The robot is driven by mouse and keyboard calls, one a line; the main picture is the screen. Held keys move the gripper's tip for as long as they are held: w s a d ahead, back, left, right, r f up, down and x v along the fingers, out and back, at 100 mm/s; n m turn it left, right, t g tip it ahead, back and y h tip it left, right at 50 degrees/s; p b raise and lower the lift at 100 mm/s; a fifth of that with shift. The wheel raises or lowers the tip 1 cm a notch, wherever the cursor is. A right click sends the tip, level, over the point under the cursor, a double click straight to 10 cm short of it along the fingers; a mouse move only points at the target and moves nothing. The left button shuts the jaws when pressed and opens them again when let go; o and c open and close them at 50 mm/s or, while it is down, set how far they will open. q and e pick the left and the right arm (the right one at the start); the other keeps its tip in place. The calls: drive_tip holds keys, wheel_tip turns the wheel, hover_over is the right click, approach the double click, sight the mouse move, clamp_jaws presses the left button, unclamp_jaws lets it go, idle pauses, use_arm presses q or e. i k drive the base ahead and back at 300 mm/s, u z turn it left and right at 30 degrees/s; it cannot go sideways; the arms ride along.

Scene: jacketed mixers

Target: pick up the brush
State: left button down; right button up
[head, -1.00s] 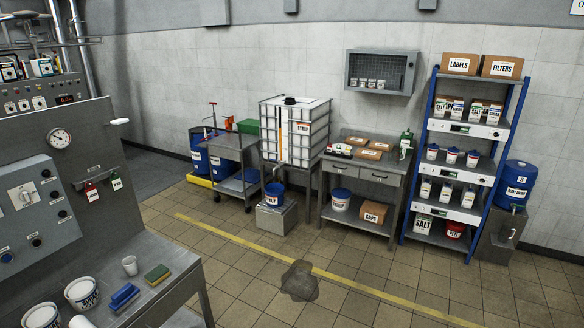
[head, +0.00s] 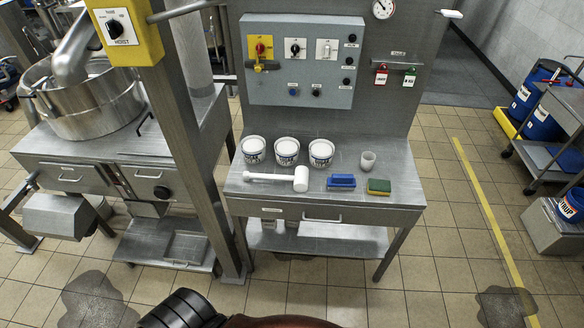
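The brush (head: 341,181) is a small blue block with a pale lower edge. In the head view it lies near the front of the grey metal table (head: 300,212), right of centre. It sits between a white mallet (head: 280,179) on its left and a green and yellow sponge (head: 379,186) on its right, with a small gap to each. Nothing covers it. Neither of my grippers is in view; only parts of my own body show at the bottom edge.
Three white tubs (head: 286,152) and a pale cup (head: 368,161) stand behind the brush. A control panel (head: 303,62) rises behind the table. A steel post (head: 190,130) and a mixer (head: 95,100) are on the left. The floor in front of the table is clear, with dark stains.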

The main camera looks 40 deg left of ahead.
sight(338, 181)
drive_tip(key=u, duration=0.95)
drive_tip(key=i, duration=0.85)
drive_tip(key=u, duration=0.65)
